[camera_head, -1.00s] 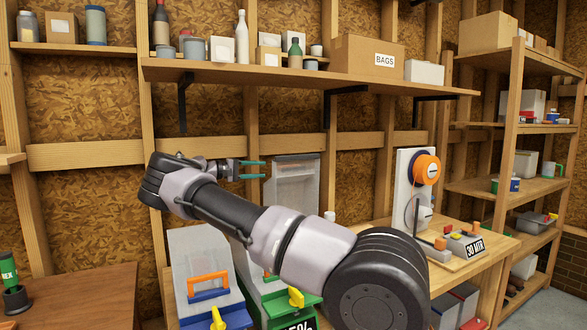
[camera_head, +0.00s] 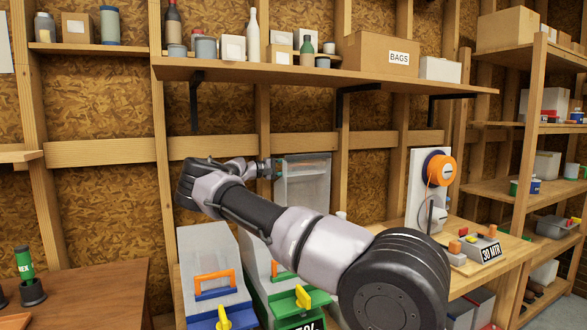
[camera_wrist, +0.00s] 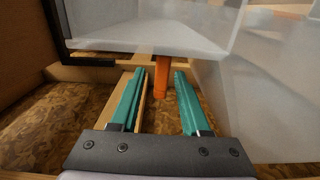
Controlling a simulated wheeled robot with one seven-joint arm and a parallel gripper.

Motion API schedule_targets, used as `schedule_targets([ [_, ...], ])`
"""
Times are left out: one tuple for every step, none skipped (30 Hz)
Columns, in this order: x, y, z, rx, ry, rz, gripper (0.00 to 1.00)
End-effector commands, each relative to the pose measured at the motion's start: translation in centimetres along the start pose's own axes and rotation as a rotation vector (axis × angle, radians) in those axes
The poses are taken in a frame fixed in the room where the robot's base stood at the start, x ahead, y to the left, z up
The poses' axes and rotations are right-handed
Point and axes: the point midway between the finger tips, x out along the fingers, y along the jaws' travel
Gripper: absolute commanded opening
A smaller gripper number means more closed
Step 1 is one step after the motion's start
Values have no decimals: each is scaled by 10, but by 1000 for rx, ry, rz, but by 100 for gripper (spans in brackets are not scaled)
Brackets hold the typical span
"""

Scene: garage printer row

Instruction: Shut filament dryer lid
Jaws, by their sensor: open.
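A clear, greyish lid (camera_head: 308,188) stands raised against the back wall in the head view, behind my arm. Its dryer body is hidden by my arm. My gripper (camera_head: 275,168) is at the lid's upper left edge. In the wrist view, my gripper (camera_wrist: 158,75) has its two teal fingers spread apart. An orange handle (camera_wrist: 162,82) shows between and just beyond the fingers, below a pale, see-through panel (camera_wrist: 150,25). I cannot tell whether a finger touches it. Nothing is held.
A blue dryer (camera_head: 222,310) with its lid down and a green dryer (camera_head: 312,303) stand in front. A wooden shelf (camera_head: 300,73) with boxes and bottles runs above my arm. A spool stand (camera_head: 416,185) and a small box marked 30 MTR (camera_head: 484,249) are on the right.

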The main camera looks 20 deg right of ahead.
Motion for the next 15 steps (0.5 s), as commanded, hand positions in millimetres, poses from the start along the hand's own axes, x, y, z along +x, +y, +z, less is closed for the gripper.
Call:
schedule_targets([
  [2, 0, 0, 0, -1, 0, 46],
  [2, 0, 0, 0, -1, 0, 46],
  [3, 0, 0, 0, -1, 0, 46],
  [3, 0, 0, 0, -1, 0, 46],
  [3, 0, 0, 0, -1, 0, 46],
  [2, 0, 0, 0, -1, 0, 46],
  [2, 0, 0, 0, -1, 0, 46],
  [2, 0, 0, 0, -1, 0, 46],
  [2, 0, 0, 0, -1, 0, 39],
  [2, 0, 0, 0, -1, 0, 27],
  [2, 0, 0, 0, -1, 0, 16],
  [2, 0, 0, 0, -1, 0, 0],
  [2, 0, 0, 0, -1, 0, 0],
  [2, 0, 0, 0, 0, 0, 0],
  [2, 0, 0, 0, -1, 0, 0],
])
